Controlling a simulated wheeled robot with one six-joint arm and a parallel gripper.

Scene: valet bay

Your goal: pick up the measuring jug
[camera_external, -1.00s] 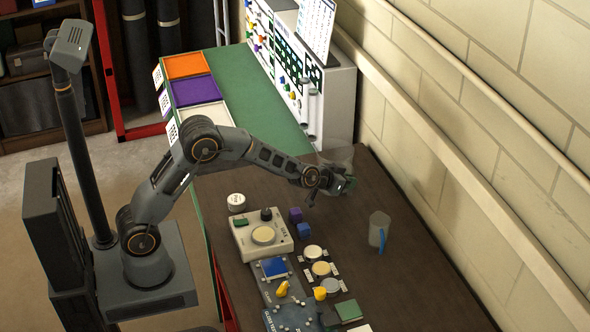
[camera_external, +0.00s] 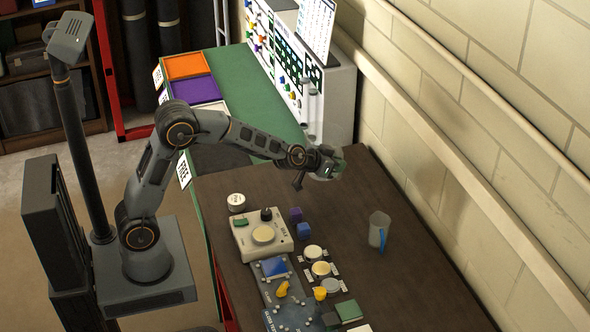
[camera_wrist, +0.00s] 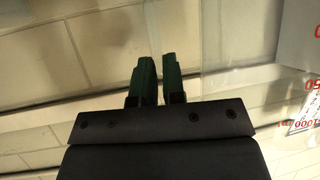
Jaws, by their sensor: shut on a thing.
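My gripper (camera_external: 338,165) is held out over the far end of the dark worktop, with its green fingers (camera_wrist: 157,80) close together. It is shut on a clear, see-through vessel, which I take to be the measuring jug (camera_external: 324,177). Only a faint outline of it shows around the fingers in the external view. In the wrist view, clear wall surfaces surround the fingers, and red figures on a pale patch (camera_wrist: 303,112) show at the right. Its exact tilt is hard to tell.
A grey translucent cup with a blue handle (camera_external: 378,229) stands on the worktop (camera_external: 420,290) near the wall. A white panel (camera_external: 333,100) rises behind the gripper.

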